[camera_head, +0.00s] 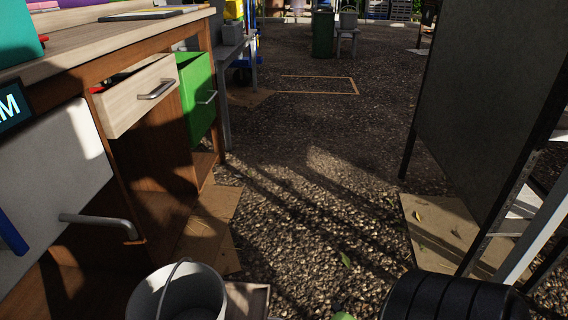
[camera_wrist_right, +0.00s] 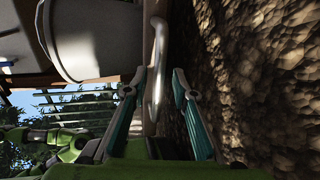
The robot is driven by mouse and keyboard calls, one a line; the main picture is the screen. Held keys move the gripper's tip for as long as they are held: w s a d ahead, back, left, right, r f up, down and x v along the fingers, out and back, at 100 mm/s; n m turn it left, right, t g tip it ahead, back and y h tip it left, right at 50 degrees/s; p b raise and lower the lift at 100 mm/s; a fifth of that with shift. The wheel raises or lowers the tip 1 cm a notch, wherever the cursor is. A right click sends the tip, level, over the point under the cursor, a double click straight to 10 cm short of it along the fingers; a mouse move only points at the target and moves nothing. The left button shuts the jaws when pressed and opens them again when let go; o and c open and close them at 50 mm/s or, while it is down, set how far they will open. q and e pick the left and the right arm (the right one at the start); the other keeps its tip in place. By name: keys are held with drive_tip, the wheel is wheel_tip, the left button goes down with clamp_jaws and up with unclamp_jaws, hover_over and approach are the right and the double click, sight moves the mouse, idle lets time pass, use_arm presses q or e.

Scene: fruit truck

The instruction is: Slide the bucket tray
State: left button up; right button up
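A grey metal bucket (camera_head: 178,296) with a thin wire handle stands at the bottom of the head view. A pale tray (camera_head: 247,300) shows beside and under it, cut off by the frame edge. In the right wrist view the bucket (camera_wrist_right: 95,40) appears sideways, with a curved metal bar handle (camera_wrist_right: 157,45) close by. My right gripper (camera_wrist_right: 160,73) is open, with its teal fingers on either side of the bar. A gap shows between the right-hand finger and the bar; contact with the other finger is unclear. My left gripper is not in view.
A wooden counter (camera_head: 120,42) with a half-open pale drawer (camera_head: 137,95) and green drawer (camera_head: 197,97) stands at left. A ribbed black round object (camera_head: 455,297) and dark panel (camera_head: 485,105) are at right. Gravel between them is mostly clear, with flat cardboard (camera_head: 440,235).

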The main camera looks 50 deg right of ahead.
drive_tip(key=v, duration=1.2)
drive_tip(key=shift+s+f, duration=0.1)
